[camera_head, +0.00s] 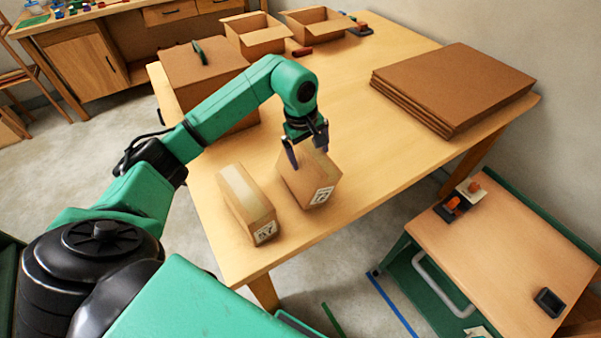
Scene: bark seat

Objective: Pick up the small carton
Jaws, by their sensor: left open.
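Two small cartons are at the near end of the wooden table (345,95). One carton (318,183) has a white label on its near face and is under my left gripper (307,152). The gripper points down with its fingers apart, one at the carton's left side and one near its right upper edge. I cannot tell whether the fingers touch it. The other carton (243,203), longer and with pale tape on top, is just left of it and apart from it. My right gripper is not in view.
A larger closed box (197,68) stands behind my left arm. Two open boxes (258,40) (318,24) are at the back. A stack of flat cardboard (455,85) lies at the right. A lower cart (500,245) stands at the lower right. The table's middle is clear.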

